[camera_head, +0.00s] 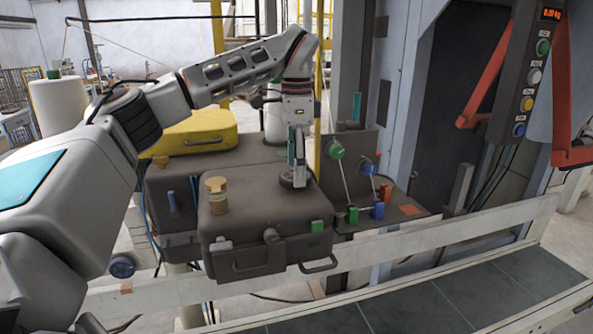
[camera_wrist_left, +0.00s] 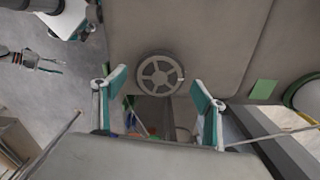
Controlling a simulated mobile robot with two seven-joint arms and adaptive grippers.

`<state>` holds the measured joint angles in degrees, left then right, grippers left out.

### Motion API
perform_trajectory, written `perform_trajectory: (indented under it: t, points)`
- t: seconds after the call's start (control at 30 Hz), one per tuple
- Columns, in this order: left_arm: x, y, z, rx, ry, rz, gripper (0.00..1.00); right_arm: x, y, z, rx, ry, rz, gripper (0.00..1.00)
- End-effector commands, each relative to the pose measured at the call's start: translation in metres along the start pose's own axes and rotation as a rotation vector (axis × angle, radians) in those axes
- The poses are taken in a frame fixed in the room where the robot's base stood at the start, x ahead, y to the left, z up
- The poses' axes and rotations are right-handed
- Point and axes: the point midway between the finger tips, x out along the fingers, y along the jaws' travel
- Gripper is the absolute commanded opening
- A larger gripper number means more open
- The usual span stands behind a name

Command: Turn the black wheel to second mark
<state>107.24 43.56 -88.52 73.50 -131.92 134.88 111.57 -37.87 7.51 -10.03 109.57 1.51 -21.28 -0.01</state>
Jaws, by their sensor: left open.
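The black wheel (camera_head: 288,182) lies on top of the dark grey housing, partly hidden behind my left gripper in the head view. In the left wrist view the wheel (camera_wrist_left: 160,74) shows whole, a round rim with spokes and a small pale mark on its right side. My left gripper (camera_head: 297,168) points down at the wheel. I cannot tell whether a fingertip touches the wheel. What looks like my right gripper (camera_wrist_left: 45,63) shows small at the left edge there.
A brass-coloured knob (camera_head: 216,186) stands on the dark housing (camera_head: 262,209) left of the wheel. Green and blue clamps with thin rods (camera_head: 345,185) stand close on the right. A pale rail (camera_head: 440,237) crosses in front. A button panel (camera_head: 530,85) hangs at upper right.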

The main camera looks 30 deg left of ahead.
Motion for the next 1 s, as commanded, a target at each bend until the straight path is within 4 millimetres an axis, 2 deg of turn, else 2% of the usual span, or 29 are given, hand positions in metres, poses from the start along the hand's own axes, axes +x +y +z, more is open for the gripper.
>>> perform_trajectory:
  t: [0.13, 0.43, 0.57, 0.6, 1.0]
  points:
    - [0.0102, 0.0004, -0.0001, 0.000, 0.000, 0.001, 0.72, 0.0009, 0.0010, -0.0040, 0.004, 0.004, 0.003, 0.40]
    - [0.0122, 0.0002, -0.0003, 0.000, 0.001, -0.001, 0.72, 0.0029, 0.0017, -0.0069, 0.012, 0.008, 0.009, 0.40]
    - [0.0121, 0.0002, -0.0003, 0.000, 0.001, -0.001, 0.38, 0.0030, 0.0009, -0.0069, 0.015, 0.008, 0.008, 0.40]
    - [0.0121, 0.0002, -0.0002, 0.000, 0.001, -0.001, 0.33, 0.0030, 0.0007, -0.0068, 0.015, 0.008, 0.008, 0.40]
    - [0.0120, 0.0001, -0.0003, 0.050, 0.001, -0.002, 0.33, 0.0022, -0.0004, -0.0049, 0.012, 0.005, 0.005, 0.40]
